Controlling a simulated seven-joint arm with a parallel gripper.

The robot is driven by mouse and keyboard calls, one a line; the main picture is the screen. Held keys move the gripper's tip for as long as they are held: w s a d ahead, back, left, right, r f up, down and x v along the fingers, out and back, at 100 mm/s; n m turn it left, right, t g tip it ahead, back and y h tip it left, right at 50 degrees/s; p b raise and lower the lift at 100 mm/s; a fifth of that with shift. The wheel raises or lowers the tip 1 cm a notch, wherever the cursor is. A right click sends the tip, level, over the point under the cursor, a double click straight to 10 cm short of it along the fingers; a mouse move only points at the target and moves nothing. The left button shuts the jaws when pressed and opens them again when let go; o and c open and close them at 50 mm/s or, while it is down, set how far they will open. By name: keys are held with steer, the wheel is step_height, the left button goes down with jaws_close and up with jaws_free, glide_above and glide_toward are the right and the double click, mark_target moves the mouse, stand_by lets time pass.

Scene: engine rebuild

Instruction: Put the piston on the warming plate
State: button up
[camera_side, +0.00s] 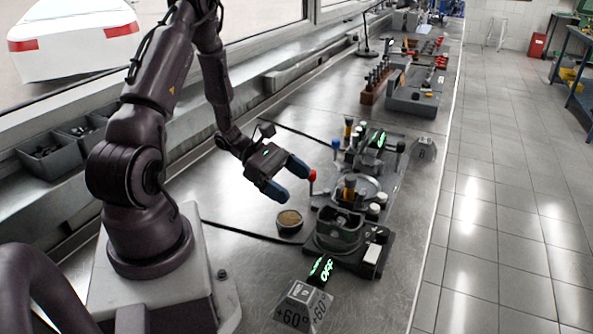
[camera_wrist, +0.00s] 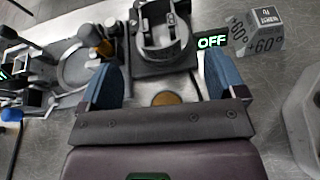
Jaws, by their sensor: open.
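A short dark round piece with a tan top (camera_side: 289,222), possibly the piston, stands on the bench. Its tan top shows between my fingers in the wrist view (camera_wrist: 166,98). My gripper (camera_side: 299,182) is open, above and behind this piece, not touching it. The near station, likely the warming plate, has a dark base (camera_side: 372,262), a green OFF display (camera_side: 320,270) and a +60° sign (camera_side: 302,306). A grey hollow round part (camera_side: 338,232) stands on it. In the wrist view, the station (camera_wrist: 163,35) lies beyond my fingers.
A second station (camera_side: 372,165) with a round plate, knobs and a green display stands behind the near one. A grey toolbox (camera_side: 415,100) is farther back. Bare bench surrounds the tan-topped piece.

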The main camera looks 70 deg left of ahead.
steer(key=s+d+r+m+g+y, duration=0.1)
steer(key=s+d+r+m+y, duration=0.1)
steer(key=d+r+m, duration=0.3)
steer(key=s+d+r+m+g+y, duration=0.1)
steer(key=s+d+r+m+y, duration=0.2)
steer(key=r+m, duration=0.7)
steer(key=s+d+r+m+g+y, duration=0.1)
steer(key=s+d+r+m+y, duration=0.1)
steer(key=d+r+m+y, duration=0.2)
step_height(320, 180, up, 5)
steer(key=d+m, duration=0.3)
steer(key=m, duration=0.4)
steer(key=shift+s+f+g+y, duration=0.15)
steer(key=shift+s+g+y, duration=0.15)
steer(key=shift+y, duration=0.1)
